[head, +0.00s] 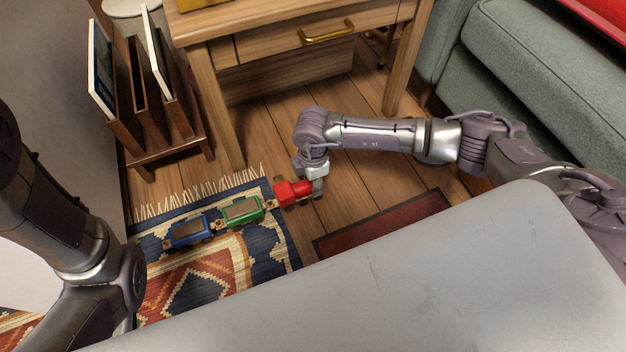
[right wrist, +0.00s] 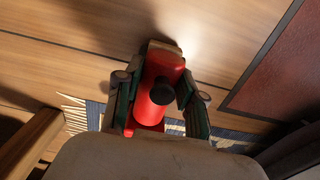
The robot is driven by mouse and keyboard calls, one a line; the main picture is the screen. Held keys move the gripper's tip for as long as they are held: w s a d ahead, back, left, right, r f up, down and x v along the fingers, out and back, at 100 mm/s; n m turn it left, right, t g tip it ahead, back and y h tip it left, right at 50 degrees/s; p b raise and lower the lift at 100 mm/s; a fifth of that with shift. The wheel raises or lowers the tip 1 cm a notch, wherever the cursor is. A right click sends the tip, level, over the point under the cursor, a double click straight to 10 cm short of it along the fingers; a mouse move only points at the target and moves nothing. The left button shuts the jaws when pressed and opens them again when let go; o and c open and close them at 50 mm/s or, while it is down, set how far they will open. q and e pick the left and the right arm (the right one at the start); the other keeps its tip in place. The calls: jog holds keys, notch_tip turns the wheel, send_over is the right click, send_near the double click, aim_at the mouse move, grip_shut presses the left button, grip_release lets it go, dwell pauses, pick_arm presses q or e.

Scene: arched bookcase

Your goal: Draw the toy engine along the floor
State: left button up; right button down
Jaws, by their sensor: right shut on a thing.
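The red toy engine (head: 293,192) is at the right edge of the patterned rug, by the bare floorboards. A green wagon (head: 243,210) and a blue wagon (head: 190,231) stand in line behind it on the rug. My right gripper (head: 316,188) is at the engine's front end. In the right wrist view the red engine (right wrist: 158,92), with its dark round chimney, sits between the fingers of my right gripper (right wrist: 158,100), which are shut on its sides. My left arm shows at the left edge of the head view, but its gripper is out of view.
The fringed rug (head: 270,262) lies at lower left. A red mat (head: 385,225) lies on the wood floor to the right. A wooden table with a drawer (head: 320,40), a magazine rack (head: 150,130) and a green sofa (head: 520,75) stand behind. Bare floor lies between table and mat.

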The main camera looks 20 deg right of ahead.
jog(key=shift+d, duration=0.1)
jog(key=shift+w+d+p, duration=0.15)
jog(key=shift+d+p, duration=0.95)
jog(key=shift+d, duration=3.35)
jog(key=shift+w+d+p, duration=0.1)
jog(key=shift+d+p, duration=0.35)
jog(key=shift+d, duration=3.95)
jog(key=c, duration=0.6)
grip_release()
jog(key=shift+r, duration=0.1)
